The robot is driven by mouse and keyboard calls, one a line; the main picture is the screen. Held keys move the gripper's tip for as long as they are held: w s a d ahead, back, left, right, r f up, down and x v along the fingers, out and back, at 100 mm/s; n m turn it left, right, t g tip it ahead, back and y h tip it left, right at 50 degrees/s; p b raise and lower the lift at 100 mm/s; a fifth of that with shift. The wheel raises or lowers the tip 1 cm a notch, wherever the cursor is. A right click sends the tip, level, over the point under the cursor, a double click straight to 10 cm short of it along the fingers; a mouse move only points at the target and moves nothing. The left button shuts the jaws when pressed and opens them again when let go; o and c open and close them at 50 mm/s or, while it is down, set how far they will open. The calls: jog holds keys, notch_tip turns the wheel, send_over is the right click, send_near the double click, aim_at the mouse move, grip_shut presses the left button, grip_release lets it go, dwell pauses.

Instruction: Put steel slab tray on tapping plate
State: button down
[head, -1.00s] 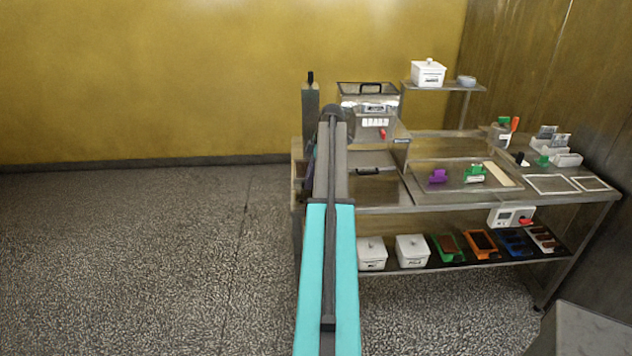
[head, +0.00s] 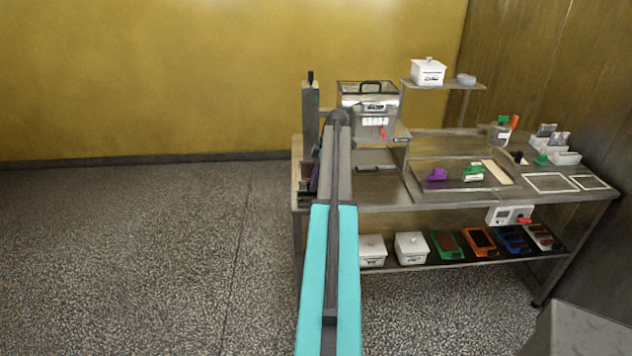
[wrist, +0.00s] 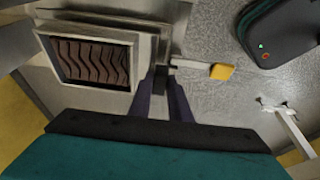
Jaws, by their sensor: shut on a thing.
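In the wrist view the steel slab tray (wrist: 134,88) is a rectangular metal frame around a dark brown slab with wavy ridges. My gripper (wrist: 167,82) is shut on a grey metal part at the tray's right side, between two dark fingers. A black rounded plate (wrist: 272,30) with a green mark and a red mark, seemingly the tapping plate, lies at the upper right, apart from the tray. In the head view my arm hides the gripper and most of what it holds.
In the wrist view a yellow-ended tool (wrist: 222,72) lies right of the fingers, and a pale fitting (wrist: 285,115) is farther right. The head view shows a steel bench (head: 450,203) with a glass-fronted machine (head: 368,100). White boxes (head: 411,249) stand on the lower shelf. Floor at left is clear.

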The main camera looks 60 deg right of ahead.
jog(key=shift+f, duration=0.7)
jog(key=c, duration=1.6)
grip_release()
jog(key=shift+c, duration=0.2)
jog(key=b+v, duration=0.3)
jog(key=v, duration=0.9)
jog(key=shift+s, duration=0.1)
